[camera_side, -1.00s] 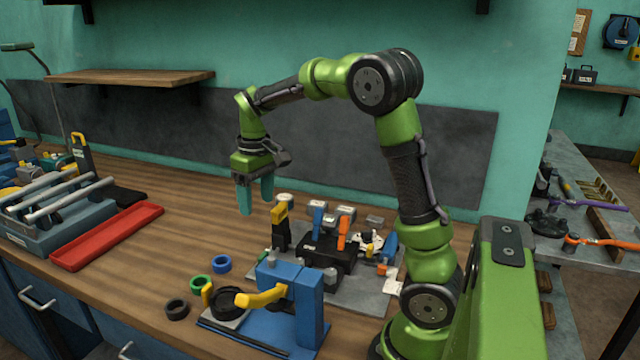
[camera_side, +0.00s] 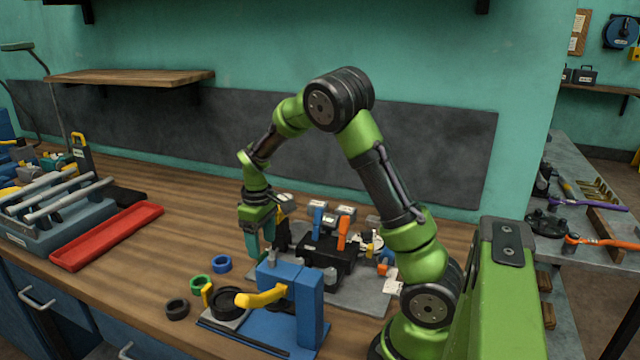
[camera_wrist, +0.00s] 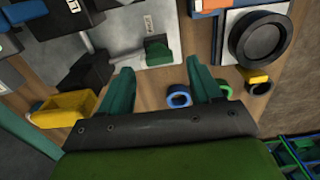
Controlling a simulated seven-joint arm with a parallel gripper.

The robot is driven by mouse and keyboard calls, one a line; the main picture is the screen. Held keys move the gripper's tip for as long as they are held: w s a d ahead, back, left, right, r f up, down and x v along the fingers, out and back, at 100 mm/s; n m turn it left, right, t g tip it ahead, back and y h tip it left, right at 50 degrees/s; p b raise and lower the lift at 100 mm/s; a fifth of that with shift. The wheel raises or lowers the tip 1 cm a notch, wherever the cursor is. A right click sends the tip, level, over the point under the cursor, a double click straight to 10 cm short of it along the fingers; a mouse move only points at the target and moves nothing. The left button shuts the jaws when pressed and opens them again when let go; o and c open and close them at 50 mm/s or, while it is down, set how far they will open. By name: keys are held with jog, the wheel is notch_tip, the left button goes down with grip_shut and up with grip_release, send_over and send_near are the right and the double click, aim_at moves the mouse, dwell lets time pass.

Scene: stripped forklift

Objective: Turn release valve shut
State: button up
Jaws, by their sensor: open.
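A black valve block (camera_side: 325,250) with upright blue, orange and yellow-black levers stands on a grey base plate (camera_side: 365,298). I cannot tell for sure which part is the release valve. A small green part (camera_wrist: 158,50) sits at the plate's edge in the wrist view, ahead of and between my fingers. My gripper (camera_side: 260,245) points down at the plate's left side, just behind the blue press. In the wrist view my gripper (camera_wrist: 160,85) is open, its two green fingers apart with nothing between the tips. The side view hides the green part.
The blue press (camera_side: 308,310) with a yellow handle (camera_side: 262,297) stands close in front of my gripper. Blue (camera_side: 221,264), green (camera_side: 201,283) and black (camera_side: 177,309) rings lie to its left. A red tray (camera_side: 105,236) is farther left, with clear bench between.

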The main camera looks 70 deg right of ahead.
aim_at(262, 256)
jog(key=shift+f, duration=1.7)
jog(key=shift+a, duration=0.2)
jog(key=c, duration=0.9)
